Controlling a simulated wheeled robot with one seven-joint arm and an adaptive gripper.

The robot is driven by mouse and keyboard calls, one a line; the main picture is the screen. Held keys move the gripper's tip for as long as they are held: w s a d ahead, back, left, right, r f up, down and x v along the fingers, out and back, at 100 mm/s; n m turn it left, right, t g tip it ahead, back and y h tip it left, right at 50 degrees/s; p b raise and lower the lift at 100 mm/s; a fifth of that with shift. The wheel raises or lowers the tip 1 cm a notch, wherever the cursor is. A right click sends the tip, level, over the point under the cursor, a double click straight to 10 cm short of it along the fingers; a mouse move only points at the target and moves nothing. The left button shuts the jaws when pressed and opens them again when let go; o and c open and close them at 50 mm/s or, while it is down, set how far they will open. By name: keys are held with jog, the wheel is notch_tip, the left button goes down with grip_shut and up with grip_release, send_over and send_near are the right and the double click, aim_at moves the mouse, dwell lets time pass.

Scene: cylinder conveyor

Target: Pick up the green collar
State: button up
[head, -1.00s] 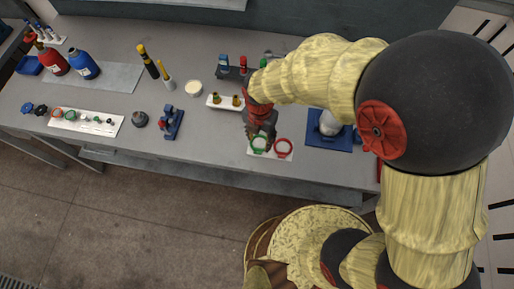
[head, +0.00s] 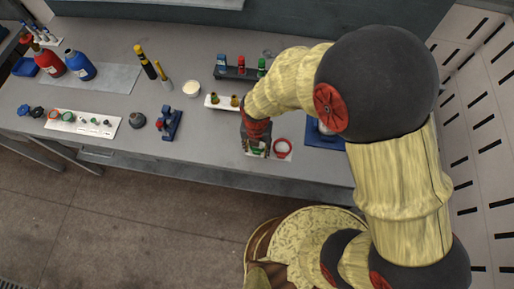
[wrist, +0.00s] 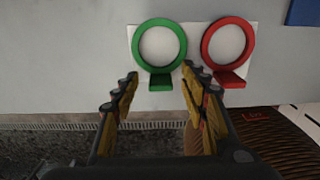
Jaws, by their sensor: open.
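The green collar (wrist: 139,50) is a ring with a small tab, lying on a white card (wrist: 194,38) near the bench's front edge. My gripper (wrist: 158,78) is open in the wrist view, its fingertips on either side of the green tab and short of the ring. Whether the fingers touch the tab cannot be told. In the head view, my gripper (head: 257,152) is over the green collar (head: 260,149) and partly hides it. A red collar (wrist: 248,40) of like shape lies just right of the green one; it also shows in the head view (head: 290,148).
A blue mat (head: 318,140) lies to the right, partly behind my arm. A white block with small bottles (head: 215,102) and a dark rack (head: 240,74) stand behind. A white strip of small parts (head: 85,125) lies far left.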

jog(key=shift+f, duration=0.15)
jog(key=shift+c, duration=1.3)
jog(key=c, duration=0.8)
jog(key=shift+o, duration=0.2)
